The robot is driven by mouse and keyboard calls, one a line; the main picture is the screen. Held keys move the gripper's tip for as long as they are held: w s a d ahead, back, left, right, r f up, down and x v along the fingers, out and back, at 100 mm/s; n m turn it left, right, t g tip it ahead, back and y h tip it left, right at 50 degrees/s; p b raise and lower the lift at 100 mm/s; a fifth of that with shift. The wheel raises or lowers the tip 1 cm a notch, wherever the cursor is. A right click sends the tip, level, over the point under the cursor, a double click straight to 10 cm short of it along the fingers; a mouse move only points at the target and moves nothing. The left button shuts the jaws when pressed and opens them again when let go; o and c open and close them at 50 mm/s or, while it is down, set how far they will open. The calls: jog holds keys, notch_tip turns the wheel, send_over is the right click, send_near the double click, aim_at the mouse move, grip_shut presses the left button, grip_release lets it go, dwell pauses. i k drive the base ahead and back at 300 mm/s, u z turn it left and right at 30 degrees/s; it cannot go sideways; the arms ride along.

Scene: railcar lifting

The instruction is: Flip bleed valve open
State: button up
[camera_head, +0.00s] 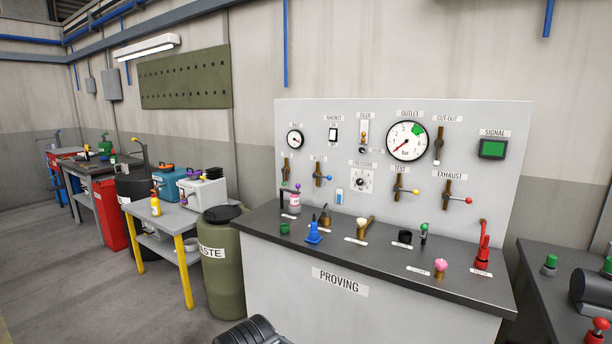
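No label in the camera_head view reads clearly as "bleed", so I cannot tell which valve is the bleed valve. The light upright panel carries several lever valves. One with a blue-tipped lever (320,174) is on the left. One with a yellow-tipped lever (403,188) is right of centre, under a small label. The exhaust valve (453,195) has a red-tipped lever pointing right. A brown valve (286,170) is at the far left of the panel. My gripper is not in view.
The dark PROVING bench top (375,243) holds a blue funnel-like item (313,233), a red lever tool (483,246) and small parts. The outlet gauge (407,141) is above. An olive waste drum (224,262) and yellow-legged table (187,226) stand left. Floor is open at lower left.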

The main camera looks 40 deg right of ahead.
aim_at(316, 175)
jog(key=z, duration=0.75)
jog(key=i, duration=0.6)
jog(key=u, duration=0.6)
jog(key=i, duration=1.95)
jog(key=z, duration=1.05)
jog(key=i, duration=0.7)
jog(key=z, duration=0.75)
